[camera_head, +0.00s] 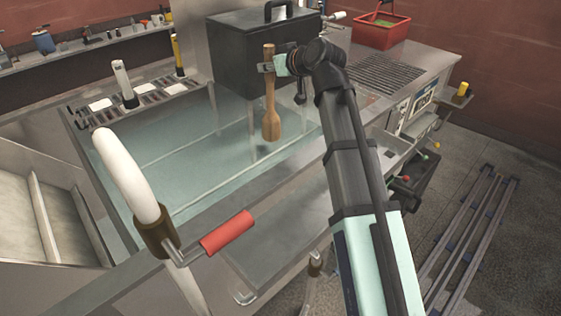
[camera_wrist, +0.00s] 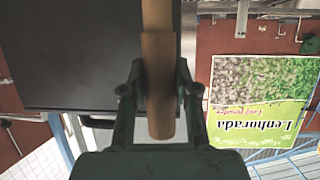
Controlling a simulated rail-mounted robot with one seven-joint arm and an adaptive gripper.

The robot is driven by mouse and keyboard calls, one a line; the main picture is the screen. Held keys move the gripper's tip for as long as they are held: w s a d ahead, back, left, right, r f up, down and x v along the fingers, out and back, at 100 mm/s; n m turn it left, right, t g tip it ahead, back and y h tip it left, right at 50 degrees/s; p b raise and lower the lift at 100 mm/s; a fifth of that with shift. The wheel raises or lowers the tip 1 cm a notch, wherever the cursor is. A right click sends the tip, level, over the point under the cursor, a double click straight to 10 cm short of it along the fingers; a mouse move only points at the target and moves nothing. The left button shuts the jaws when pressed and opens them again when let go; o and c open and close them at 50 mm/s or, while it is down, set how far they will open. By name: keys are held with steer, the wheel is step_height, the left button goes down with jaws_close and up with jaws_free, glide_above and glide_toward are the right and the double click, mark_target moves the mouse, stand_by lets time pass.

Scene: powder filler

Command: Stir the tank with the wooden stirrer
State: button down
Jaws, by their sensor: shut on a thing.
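The wooden stirrer (camera_head: 270,100) hangs upright, paddle end down, above or in the tank (camera_head: 185,150). I cannot tell whether its lower end touches the liquid. My gripper (camera_head: 274,66) is shut on the upper part of its handle. In the wrist view the wooden handle (camera_wrist: 160,75) runs between the two fingers of my gripper (camera_wrist: 156,92). The tank is a wide steel basin with pale bluish liquid in it.
A black box with a handle (camera_head: 245,50) stands behind the stirrer, close to my gripper. A white curved pipe with a red lever (camera_head: 228,233) rises at the tank's near left corner. A red basket (camera_head: 380,32) sits on the counter at the back right.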

steer(key=shift+r+p, duration=2.7)
steer(key=shift+r, duration=2.75)
